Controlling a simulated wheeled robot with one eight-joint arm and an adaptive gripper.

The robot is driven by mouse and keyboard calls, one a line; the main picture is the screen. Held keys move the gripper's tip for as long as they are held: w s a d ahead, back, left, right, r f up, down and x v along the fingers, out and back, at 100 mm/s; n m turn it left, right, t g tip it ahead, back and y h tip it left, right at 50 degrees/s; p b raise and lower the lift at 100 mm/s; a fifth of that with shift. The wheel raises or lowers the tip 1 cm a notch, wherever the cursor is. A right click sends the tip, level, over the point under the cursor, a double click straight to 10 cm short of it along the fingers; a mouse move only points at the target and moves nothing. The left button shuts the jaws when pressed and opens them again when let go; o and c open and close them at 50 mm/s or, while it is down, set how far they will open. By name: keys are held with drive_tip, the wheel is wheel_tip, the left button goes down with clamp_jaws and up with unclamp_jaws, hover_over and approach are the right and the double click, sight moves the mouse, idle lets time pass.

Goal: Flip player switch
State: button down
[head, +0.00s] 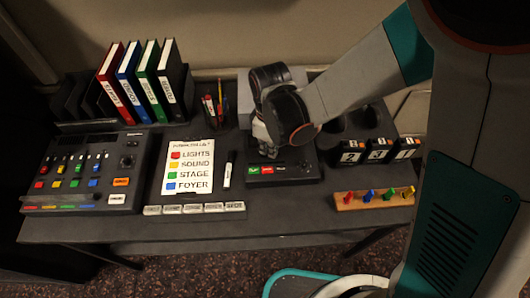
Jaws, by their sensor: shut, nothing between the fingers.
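A low black box (295,173) with a green and a red patch on its front, which looks like the player, sits near the middle of the desk. My gripper (267,152) points down over the back left part of this box. It is shut and empty, and I cannot tell whether its tips touch the box. My arm and gripper hide much of the box top, and I cannot make out a switch there.
The mixing desk (82,170) stands at left, with several binders (140,85) behind. A legend board (190,166), a marker (228,174) and label blocks (194,209) lie left of the box. Numbered black units (378,147) and a wooden peg strip (373,198) stand right.

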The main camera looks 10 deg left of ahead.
drive_tip(key=shift+r, duration=0.15)
drive_tip(key=shift+r+p, duration=2.4)
drive_tip(key=shift+r, duration=1)
